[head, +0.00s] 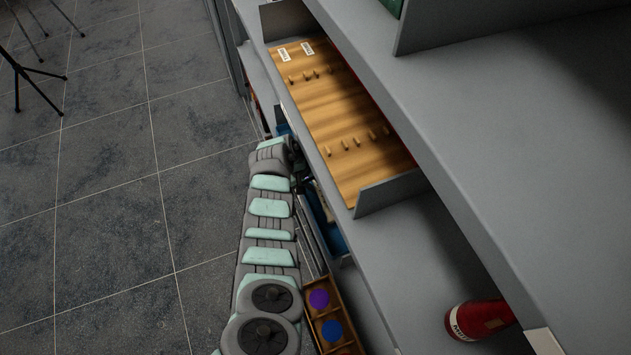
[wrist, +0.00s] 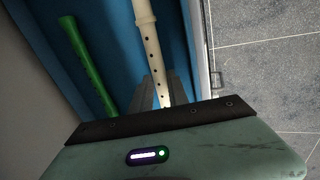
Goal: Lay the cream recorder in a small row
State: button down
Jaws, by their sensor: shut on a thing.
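The cream recorder (wrist: 150,45) stands lengthwise between the fingers of my gripper (wrist: 164,88) in the wrist view, its finger holes facing the camera. My gripper is shut on its lower part. A green recorder (wrist: 88,65) lies to the left, apart from it, against the blue bin (wrist: 122,50). I cannot tell whether the cream recorder touches the bin. In the head view, a wooden board (head: 328,105) carries two rows of short pegs. Two white labels (head: 295,51) sit near its far end; their text is too small to read.
Grey shelving (head: 455,120) rises right of the board, with an upright grey panel (head: 392,192) at the board's near end. A compartmented wooden box (head: 350,308) holds coloured round things below. A red object (head: 478,319) lies at lower right.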

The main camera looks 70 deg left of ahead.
jog(key=shift+r+p, duration=0.4)
